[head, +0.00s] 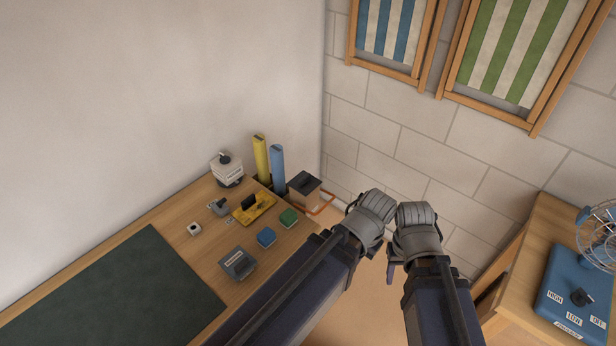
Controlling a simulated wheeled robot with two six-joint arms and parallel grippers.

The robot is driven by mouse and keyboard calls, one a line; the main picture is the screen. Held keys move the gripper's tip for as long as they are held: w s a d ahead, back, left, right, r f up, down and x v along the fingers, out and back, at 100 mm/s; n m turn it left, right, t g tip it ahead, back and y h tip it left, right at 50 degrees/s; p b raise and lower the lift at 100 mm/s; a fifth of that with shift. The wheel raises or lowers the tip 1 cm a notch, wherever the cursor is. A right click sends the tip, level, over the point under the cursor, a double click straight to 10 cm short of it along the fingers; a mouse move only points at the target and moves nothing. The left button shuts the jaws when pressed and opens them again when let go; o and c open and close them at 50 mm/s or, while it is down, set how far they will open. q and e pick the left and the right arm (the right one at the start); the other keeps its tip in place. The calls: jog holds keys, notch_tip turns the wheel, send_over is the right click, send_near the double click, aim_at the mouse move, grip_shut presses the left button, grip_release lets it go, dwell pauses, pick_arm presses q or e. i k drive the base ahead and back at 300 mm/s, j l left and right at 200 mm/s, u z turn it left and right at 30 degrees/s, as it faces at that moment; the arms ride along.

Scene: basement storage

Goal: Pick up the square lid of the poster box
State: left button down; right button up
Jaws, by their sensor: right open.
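The lid lies on top and bears a small dark raised part. My left arm ends in a grey wrist right of the box, apart from the lid; its gripper (352,208) is mostly hidden. My right gripper (391,268) is open, farther right, below its grey wrist and partly hidden. I see nothing held in it.
A yellow tube (261,159) and a blue tube (278,167) stand left of the box. An orange loop (322,207) juts out beside it. Several small items and a dark green mat (120,290) cover the desk. A blue fan base (575,300) sits on another table at right.

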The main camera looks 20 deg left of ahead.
aim_at(303, 183)
jog(key=l+u, duration=0.2)
jog(key=u, duration=0.2)
jog(key=l+u, duration=0.2)
jog(key=u, duration=0.25)
jog(key=k+l+u, duration=0.1)
jog(key=u, duration=0.3)
jog(key=k+l+u, duration=0.3)
jog(key=k+l, duration=0.2)
jog(key=l, duration=0.3)
jog(key=k+l+u, duration=0.3)
jog(key=k+l, duration=0.7)
jog(key=i+j, duration=0.2)
jog(key=i, duration=0.25)
jog(key=i+j, duration=0.2)
jog(key=i, duration=0.25)
jog(key=i+j+z, duration=0.1)
jog(key=i, duration=0.35)
jog(key=i+j, duration=0.3)
jog(key=i+j+z, duration=0.1)
jog(key=i+j, duration=0.15)
jog(key=i, duration=0.3)
